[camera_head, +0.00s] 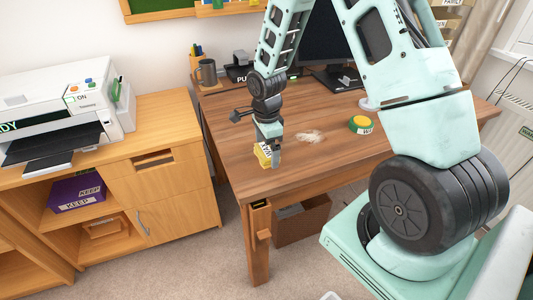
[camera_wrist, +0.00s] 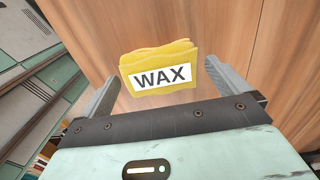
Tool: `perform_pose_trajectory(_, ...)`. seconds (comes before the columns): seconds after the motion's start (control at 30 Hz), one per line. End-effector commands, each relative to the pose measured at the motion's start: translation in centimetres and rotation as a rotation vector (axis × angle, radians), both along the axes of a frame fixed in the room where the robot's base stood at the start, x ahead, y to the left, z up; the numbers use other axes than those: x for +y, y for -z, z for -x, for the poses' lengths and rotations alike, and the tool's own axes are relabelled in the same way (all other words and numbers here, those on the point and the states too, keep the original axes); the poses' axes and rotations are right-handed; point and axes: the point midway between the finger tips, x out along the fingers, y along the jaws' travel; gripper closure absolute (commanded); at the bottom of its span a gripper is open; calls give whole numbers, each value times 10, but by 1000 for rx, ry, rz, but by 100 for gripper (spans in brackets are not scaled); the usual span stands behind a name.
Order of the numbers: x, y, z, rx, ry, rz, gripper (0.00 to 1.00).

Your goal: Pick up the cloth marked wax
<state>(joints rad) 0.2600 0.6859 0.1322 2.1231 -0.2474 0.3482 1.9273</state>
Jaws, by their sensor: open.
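The yellow cloth marked WAX (camera_wrist: 160,70) lies folded on the wooden desk, its label facing the wrist camera. In the head view the cloth (camera_head: 263,154) is near the desk's front left edge, partly hidden by my gripper. My gripper (camera_head: 270,157) points down at it. In the wrist view my gripper (camera_wrist: 160,88) is open, with one finger on each side of the cloth. A gap shows between the cloth and the left finger; the right finger is close to the cloth's edge. I cannot tell whether it touches.
A cabinet (camera_head: 180,190) with a printer (camera_head: 65,105) stands at left. The desk's front edge is close to the cloth.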

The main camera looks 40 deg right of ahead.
Motion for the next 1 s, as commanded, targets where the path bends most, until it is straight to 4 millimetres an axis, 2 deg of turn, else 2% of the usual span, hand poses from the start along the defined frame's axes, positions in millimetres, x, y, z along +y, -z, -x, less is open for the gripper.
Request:
perform_pose_trajectory(0.13,0,12,0,0,0,0,0)
perform_pose_trajectory(0.37,0,13,-1,-2,-1,1,0)
perform_pose_trajectory(0.5,0,13,-1,-2,-1,1,39)
perform_pose_trajectory(0.6,0,13,-1,-2,-1,1,44)
perform_pose_trajectory(0.83,0,10,-1,-3,0,1,44)
perform_pose_trajectory(1.0,0,-12,-2,-7,0,2,44)
